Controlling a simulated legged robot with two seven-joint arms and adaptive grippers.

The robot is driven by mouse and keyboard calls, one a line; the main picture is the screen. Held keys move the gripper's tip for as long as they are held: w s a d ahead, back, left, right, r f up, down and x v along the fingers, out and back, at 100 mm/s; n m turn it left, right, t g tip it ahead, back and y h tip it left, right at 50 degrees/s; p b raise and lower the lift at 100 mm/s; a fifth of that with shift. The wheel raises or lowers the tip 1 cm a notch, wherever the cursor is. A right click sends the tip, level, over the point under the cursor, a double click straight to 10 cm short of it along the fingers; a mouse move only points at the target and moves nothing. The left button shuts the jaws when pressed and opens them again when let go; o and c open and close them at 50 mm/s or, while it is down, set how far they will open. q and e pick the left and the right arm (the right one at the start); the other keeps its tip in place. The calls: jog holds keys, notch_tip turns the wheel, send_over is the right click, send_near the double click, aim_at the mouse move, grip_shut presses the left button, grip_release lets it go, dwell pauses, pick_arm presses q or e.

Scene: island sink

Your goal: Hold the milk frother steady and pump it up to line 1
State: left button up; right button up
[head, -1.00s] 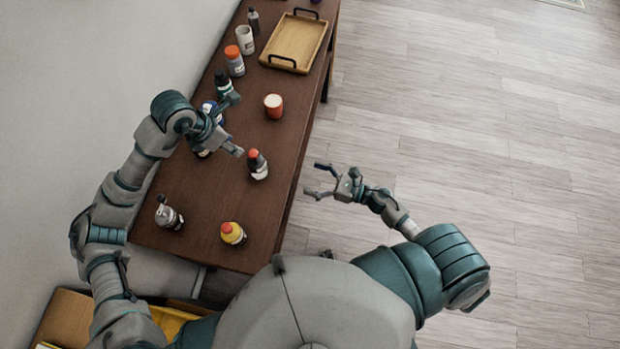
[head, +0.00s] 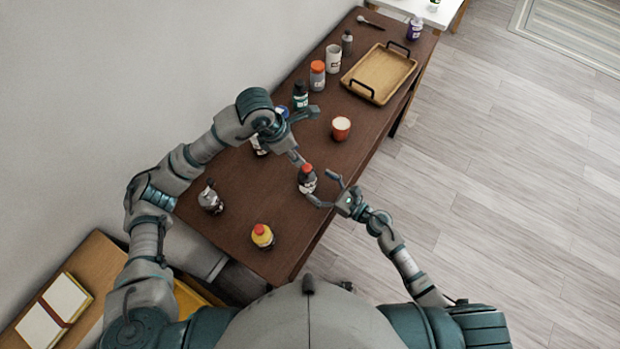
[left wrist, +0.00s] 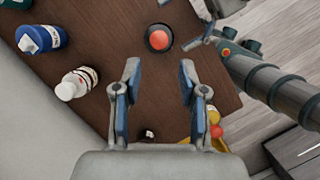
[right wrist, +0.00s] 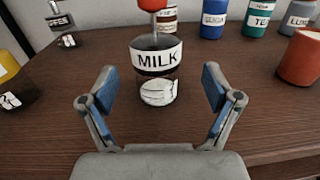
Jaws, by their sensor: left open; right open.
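The milk frother is a clear jar with a dark top, a MILK label and a red knob. It stands upright on the table in the head view (head: 307,180) and straight ahead in the right wrist view (right wrist: 157,58). Its red knob appears from above in the left wrist view (left wrist: 159,38). My right gripper (head: 322,190) is open and empty, low at the frother's near right side; the jar is beyond its fingertips (right wrist: 158,72). My left gripper (head: 311,137) is open and empty, above and beside the frother. I cannot read any line on the jar.
A red cup (head: 341,129) stands behind the frother. Several bottles line the wall side. A wooden tray (head: 349,79) lies at the far end of the brown table (head: 250,195).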

aim_at(315, 182)
jog(key=shift+w+a, duration=0.45)
jog(key=shift+w, duration=0.25)
jog(key=a, duration=0.2)
jog(key=shift+w+a, duration=0.25)
jog(key=shift+a, duration=0.5)
jog(key=c, duration=0.4)
jog(key=shift+d, duration=0.65)
jog(key=c, duration=0.8)
jog(key=o, duration=0.6)
jog(key=shift+d, duration=0.55)
jog(key=c, duration=0.7)
jog(key=shift+a, duration=1.05)
jog(key=shift+c, duration=0.2)
jog(key=shift+d, duration=0.85)
